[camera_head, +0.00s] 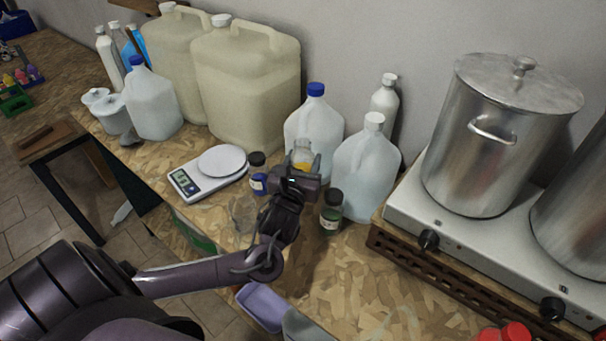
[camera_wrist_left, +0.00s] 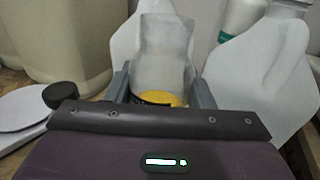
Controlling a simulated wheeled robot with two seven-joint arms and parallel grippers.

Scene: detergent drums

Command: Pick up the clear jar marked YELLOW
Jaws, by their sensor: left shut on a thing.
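A clear jar with yellow at its lower part (camera_head: 301,154) is between the fingers of my left gripper (camera_head: 298,176) in the head view. In the left wrist view the clear jar (camera_wrist_left: 166,50) stands up between the two grey fingers of my left gripper (camera_wrist_left: 162,88), which is shut on it. The yellow shows low in the jar, just above the gripper body. No lettering on it is readable. I cannot tell whether its base, hidden by the gripper, touches the table. My right gripper is not in view.
A blue-labelled jar (camera_head: 257,180) stands left of the gripper, a green one (camera_head: 331,212) right. Translucent jugs (camera_head: 366,170) stand close behind. A scale (camera_head: 210,172) is left; a hotplate (camera_head: 475,235) with steel pots is right. Bare wood (camera_head: 350,275) lies in front.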

